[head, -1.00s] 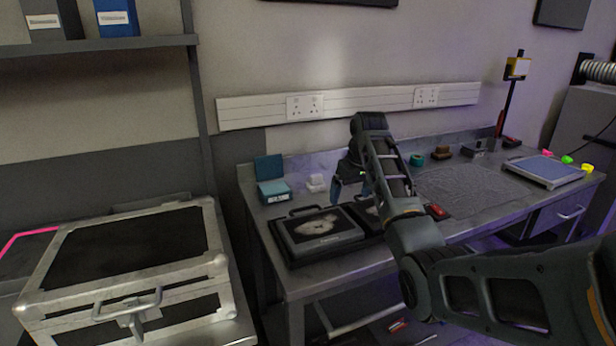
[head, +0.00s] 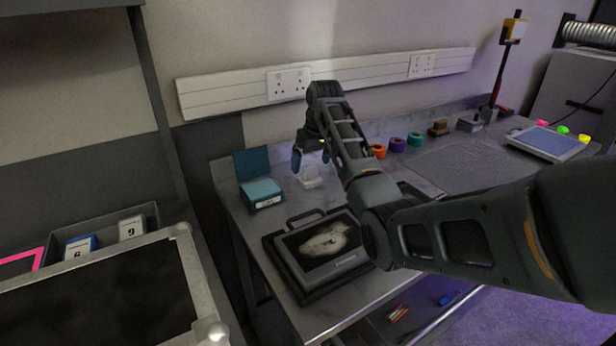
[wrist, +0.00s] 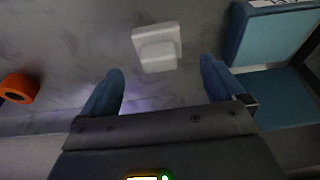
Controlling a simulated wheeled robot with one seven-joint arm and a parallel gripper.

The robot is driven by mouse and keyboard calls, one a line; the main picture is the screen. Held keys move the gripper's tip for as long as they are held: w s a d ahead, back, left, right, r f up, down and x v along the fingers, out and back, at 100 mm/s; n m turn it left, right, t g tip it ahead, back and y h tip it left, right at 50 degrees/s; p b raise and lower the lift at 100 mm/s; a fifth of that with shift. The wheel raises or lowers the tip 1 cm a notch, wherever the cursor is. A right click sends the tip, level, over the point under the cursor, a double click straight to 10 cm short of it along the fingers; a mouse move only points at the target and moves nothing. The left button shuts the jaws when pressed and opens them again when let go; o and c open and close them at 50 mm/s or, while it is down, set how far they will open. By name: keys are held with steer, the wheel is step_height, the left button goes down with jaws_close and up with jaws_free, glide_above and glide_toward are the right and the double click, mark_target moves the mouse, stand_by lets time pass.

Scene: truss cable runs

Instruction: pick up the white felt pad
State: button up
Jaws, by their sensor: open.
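The white felt pad (head: 308,178) appears as a small white piece on the grey workbench, right of a teal box. In the wrist view the white shape (wrist: 157,47) looks like two stacked layers, and I cannot tell whether it is one object. My gripper (head: 311,158) is open and points down above the pad in the head view. In the wrist view its two blue fingers (wrist: 162,82) are spread and empty, and the pad lies beyond the fingertips, roughly centred between them, apart from both.
The open teal box (head: 262,194) stands close left of the pad. Orange (head: 377,151), purple (head: 397,145) and teal (head: 415,139) rings line the back. A dark case (head: 320,246) lies in front. A wall trunking strip (head: 220,97) runs behind.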

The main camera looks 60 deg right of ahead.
mark_target(310, 168)
steer(key=shift+p+x, duration=0.5)
steer(key=shift+x, duration=2.25)
steer(key=shift+c, duration=0.4)
steer(key=c, duration=1.1)
